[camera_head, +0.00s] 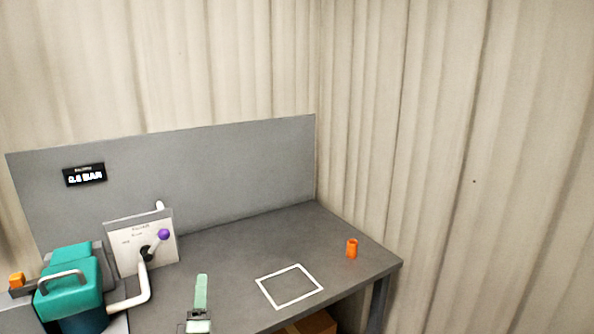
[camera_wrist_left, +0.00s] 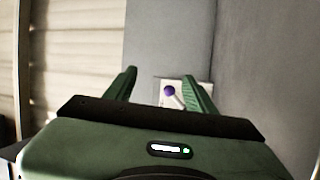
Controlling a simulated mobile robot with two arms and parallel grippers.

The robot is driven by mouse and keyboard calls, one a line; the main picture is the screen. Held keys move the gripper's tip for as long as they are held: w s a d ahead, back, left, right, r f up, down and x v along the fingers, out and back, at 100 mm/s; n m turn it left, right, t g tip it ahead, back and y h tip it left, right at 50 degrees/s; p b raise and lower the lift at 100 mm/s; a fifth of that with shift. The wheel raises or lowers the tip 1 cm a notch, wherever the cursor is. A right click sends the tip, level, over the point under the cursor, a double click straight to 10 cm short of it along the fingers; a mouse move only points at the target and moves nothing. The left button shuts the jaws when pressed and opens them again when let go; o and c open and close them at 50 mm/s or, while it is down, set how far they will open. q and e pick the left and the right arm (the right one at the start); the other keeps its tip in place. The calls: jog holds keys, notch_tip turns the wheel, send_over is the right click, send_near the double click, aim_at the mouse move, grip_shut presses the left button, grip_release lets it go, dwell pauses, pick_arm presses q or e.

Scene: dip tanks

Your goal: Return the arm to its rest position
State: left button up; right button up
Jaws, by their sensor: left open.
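My left gripper (camera_head: 200,302) is pale green and shows at the bottom of the head view, in front of the grey bench's near part. In the left wrist view its two green fingers (camera_wrist_left: 163,82) stand apart with nothing between them. A white panel with a purple-knobbed lever (camera_head: 163,235) shows beyond the fingers, also in the left wrist view (camera_wrist_left: 170,91). The gripper is apart from the panel. Most of the left arm is out of the head view. My right gripper is not in view.
A teal-lidded tank (camera_head: 70,283) with a grey handle stands at the left. A white square outline (camera_head: 290,286) marks empty bench surface. A grey back panel (camera_head: 230,170) carries a pressure display (camera_head: 84,175).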

pick_arm(q)
jog(key=s+d+f+m+g+h, duration=0.4)
jog(key=s+d+f+m, duration=0.15)
jog(key=s+m, duration=0.25)
jog(key=s+d+f+m+g+h, duration=0.4)
jog(key=s+f+m+h, duration=0.15)
jog(key=s+m, duration=0.3)
jog(key=s+a+f+m+g+y, duration=0.1)
jog(key=s+a+f+g+y, duration=0.15)
jog(key=s, duration=0.55)
jog(key=s+a+f+m+g+y, duration=0.1)
jog(key=s+a+m+g, duration=0.15)
jog(key=s, duration=0.55)
jog(key=s+a+f+m+g+y, duration=0.15)
jog(key=s+g, duration=0.25)
jog(key=s, duration=0.4)
notch_tip(320, 180, down, 25)
jog(key=s+a+f+g, duration=0.1)
jog(key=s+f, duration=0.7)
jog(key=s, duration=0.1)
jog(key=s+a+f+g, duration=0.1)
jog(key=s+a+f, duration=0.1)
jog(key=s+f, duration=0.6)
jog(key=shift+s+a+f+y, duration=0.25)
jog(key=shift+s+f+y, duration=0.15)
jog(key=shift+f, duration=0.35)
